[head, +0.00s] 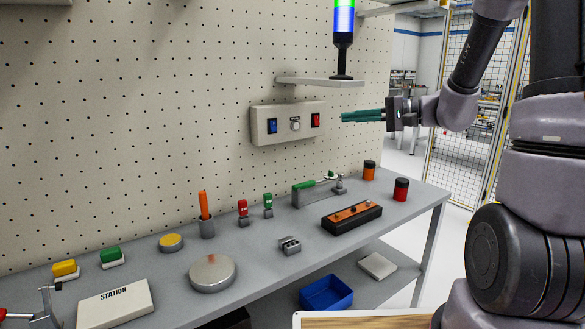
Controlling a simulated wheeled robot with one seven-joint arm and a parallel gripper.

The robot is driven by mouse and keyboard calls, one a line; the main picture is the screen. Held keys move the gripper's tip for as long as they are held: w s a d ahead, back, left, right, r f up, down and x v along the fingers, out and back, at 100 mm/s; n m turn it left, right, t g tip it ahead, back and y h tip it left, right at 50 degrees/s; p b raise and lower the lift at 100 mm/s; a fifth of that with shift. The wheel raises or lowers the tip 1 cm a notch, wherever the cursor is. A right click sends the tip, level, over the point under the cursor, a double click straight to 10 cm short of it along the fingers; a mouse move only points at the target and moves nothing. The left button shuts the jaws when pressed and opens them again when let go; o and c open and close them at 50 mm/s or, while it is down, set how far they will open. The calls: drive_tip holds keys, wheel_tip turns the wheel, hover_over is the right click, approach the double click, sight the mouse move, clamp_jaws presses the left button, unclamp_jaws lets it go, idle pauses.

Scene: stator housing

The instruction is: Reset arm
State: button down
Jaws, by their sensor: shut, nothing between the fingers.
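My gripper (345,117) is at the end of my arm, which comes in from the right side of the head view. Its green fingers are shut with nothing between them and point left. They are raised above the bench, in front of and just right of the grey switch box (265,138) on the pegboard. The box carries a blue switch (272,126), a pale round knob (295,126) and a red switch (316,120).
The grey bench (250,288) holds a round metal disc (213,273), a STATION block (115,303), an orange-topped black block (351,217) and several small parts. A signal light (343,45) stands on a shelf (318,82) above the gripper. A blue bin (326,292) sits lower down.

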drive_tip(key=s+r+n+g+h, duration=0.15)
drive_tip(key=s+g+h, duration=0.35)
drive_tip(key=s, duration=0.9)
drive_tip(key=s+d+r+t+h, duration=0.3)
drive_tip(key=s+d+t+h, duration=0.2)
drive_tip(key=d, duration=0.4)
drive_tip(key=t+h, duration=0.1)
drive_tip(key=h, duration=0.1)
drive_tip(key=shift+s+d+r+h, duration=0.2)
drive_tip(key=shift+d+r+h, duration=0.05)
drive_tip(key=shift+r+h, duration=0.15)
drive_tip(key=shift+m, duration=0.25)
